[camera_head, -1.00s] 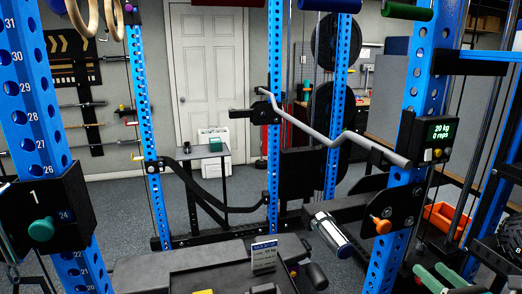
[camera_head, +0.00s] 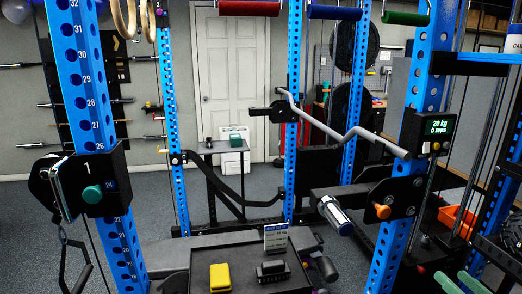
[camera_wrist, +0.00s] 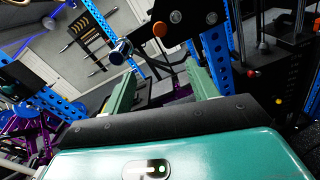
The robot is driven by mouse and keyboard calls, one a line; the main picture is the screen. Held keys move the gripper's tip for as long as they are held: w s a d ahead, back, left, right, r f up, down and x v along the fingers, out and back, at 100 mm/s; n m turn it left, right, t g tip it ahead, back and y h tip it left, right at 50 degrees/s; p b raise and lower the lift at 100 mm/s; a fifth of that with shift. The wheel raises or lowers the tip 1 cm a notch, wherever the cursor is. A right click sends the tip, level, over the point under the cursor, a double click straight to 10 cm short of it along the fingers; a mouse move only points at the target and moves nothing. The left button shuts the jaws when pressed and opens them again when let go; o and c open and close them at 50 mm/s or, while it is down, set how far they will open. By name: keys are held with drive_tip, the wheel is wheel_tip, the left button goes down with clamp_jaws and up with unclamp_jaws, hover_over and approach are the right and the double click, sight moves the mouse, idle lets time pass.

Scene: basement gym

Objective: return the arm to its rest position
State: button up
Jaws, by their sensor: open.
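My gripper (camera_head: 457,279) shows at the bottom right edge of the head view, only as two green fingers; the rest of my arm is out of that picture. In the wrist view my gripper (camera_wrist: 162,70) has its two green fingers spread wide apart, with nothing between them. Its teal housing fills the bottom of that view. Whether the fingers touch the rack cannot be told.
Blue rack uprights stand left (camera_head: 97,100) and right (camera_head: 415,110). A bent grey bar (camera_head: 345,130) spans the middle. A dark tray (camera_head: 190,283) holds a yellow block (camera_head: 220,277), a black block (camera_head: 272,271) and a sign (camera_head: 276,238). Open floor (camera_head: 25,200) lies at the left.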

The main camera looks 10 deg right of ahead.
drive_tip(key=w+a+n+g+y, duration=0.2)
drive_tip(key=a+n+y, duration=0.1)
drive_tip(key=a+n, duration=0.3)
drive_tip(key=w+a+n+g+y, duration=0.2)
drive_tip(key=a+n+g+y, duration=0.1)
drive_tip(key=a, duration=0.4)
drive_tip(key=s+a+n+g+h, duration=0.3)
drive_tip(key=a+n, duration=0.6)
drive_tip(key=n, duration=0.5)
drive_tip(key=s+a+f+n+g+h, duration=0.1)
drive_tip(key=s+a+n+g+h, duration=0.2)
drive_tip(key=a+n, duration=0.6)
drive_tip(key=n+g, duration=0.1)
drive_tip(key=n, duration=0.5)
drive_tip(key=shift+s+a+n+h, duration=0.15)
drive_tip(key=shift+a+n+h, duration=0.15)
